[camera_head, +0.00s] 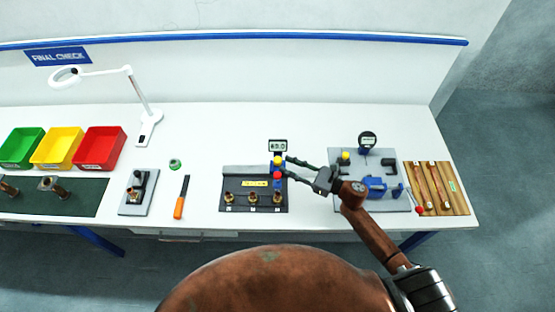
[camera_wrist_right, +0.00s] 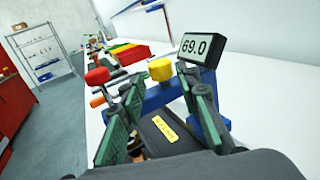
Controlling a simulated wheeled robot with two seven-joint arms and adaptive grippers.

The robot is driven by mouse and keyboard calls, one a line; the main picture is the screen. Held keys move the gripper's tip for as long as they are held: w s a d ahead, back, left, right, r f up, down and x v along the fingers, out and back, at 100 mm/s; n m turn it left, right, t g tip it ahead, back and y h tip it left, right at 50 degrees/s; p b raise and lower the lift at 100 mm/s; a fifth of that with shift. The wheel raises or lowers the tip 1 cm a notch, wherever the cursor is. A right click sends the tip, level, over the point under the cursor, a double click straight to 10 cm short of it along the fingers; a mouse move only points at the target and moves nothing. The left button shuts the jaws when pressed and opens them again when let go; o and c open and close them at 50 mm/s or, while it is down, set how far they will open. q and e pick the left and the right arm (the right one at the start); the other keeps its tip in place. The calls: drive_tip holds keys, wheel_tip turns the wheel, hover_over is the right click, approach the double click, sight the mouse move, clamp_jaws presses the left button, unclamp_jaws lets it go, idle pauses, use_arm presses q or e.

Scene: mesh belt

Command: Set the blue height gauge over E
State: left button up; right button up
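The blue height gauge (camera_head: 278,183) stands at the right end of a dark plate (camera_head: 238,181), behind the rightmost brass fitting (camera_head: 277,197). It has a yellow knob, a red knob and a display (camera_wrist_right: 194,46) reading 69.0. Several letter labels along the plate's front are too small to read, so I cannot tell which position is E. Another fitting (camera_head: 253,198) stands mid-plate and one (camera_head: 229,197) at its left. My right gripper (camera_head: 285,166) is open, its green-padded fingers spread at the gauge; contact is unclear. My left gripper is out of view.
To the right are a grey plate (camera_head: 345,195) with a dial gauge and blue fixture, and a wooden rack (camera_head: 459,203). An orange-handled tool (camera_head: 180,205) and green ring (camera_head: 175,164) lie to the left, beyond them a grey stand (camera_head: 133,208) and coloured bins. The table behind the gauge is clear.

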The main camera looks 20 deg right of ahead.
sight(277, 161)
drive_tip(key=p+x, duration=0.1)
drive_tip(key=x, duration=0.4)
drive_tip(key=shift+c, duration=0.7)
clamp_jaws()
